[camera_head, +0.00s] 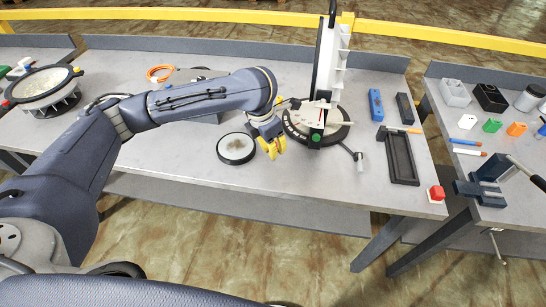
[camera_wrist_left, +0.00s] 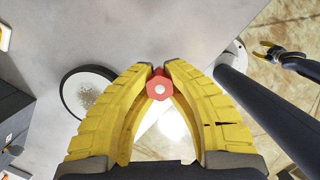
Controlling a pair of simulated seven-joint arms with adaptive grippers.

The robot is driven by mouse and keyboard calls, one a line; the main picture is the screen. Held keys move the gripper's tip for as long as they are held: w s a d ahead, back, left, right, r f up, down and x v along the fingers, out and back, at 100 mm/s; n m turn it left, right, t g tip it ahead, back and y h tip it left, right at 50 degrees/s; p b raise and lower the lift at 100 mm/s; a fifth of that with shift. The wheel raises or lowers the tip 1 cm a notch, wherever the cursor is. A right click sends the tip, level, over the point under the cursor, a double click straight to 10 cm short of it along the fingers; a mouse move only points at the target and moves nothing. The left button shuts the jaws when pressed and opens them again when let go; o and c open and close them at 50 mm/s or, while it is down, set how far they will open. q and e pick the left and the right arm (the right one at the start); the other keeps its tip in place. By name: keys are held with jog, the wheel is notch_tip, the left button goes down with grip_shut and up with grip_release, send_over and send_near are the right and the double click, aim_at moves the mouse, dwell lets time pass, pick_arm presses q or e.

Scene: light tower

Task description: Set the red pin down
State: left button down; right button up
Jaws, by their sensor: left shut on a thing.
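My left gripper (camera_head: 272,147) hangs above the front part of the grey table, between a round dish and a round dial stand in the head view. In the left wrist view its yellow fingertips (camera_wrist_left: 160,72) are closed on the red pin (camera_wrist_left: 159,88), seen end-on with a pale centre. The pin's lower end is hidden, and I cannot make the pin out in the head view. My right gripper (camera_wrist_left: 280,52) shows small at the upper right of the wrist view, away from the pin; its jaw state is unclear. It is outside the head view.
The black-rimmed dish (camera_head: 236,149) lies left of my left gripper. The dial stand (camera_head: 316,125) with a tall white rack (camera_head: 331,60) stands right of it.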

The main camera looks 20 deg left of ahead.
pick_arm(q)
jog(key=shift+f, duration=2.05)
jog(key=shift+f, duration=0.1)
jog(key=c, duration=1.4)
grip_release()
jog(key=shift+c, duration=0.2)
notch_tip(320, 180, up, 12)
jog(key=s+a, duration=0.1)
jog(key=shift+s+a, duration=0.4)
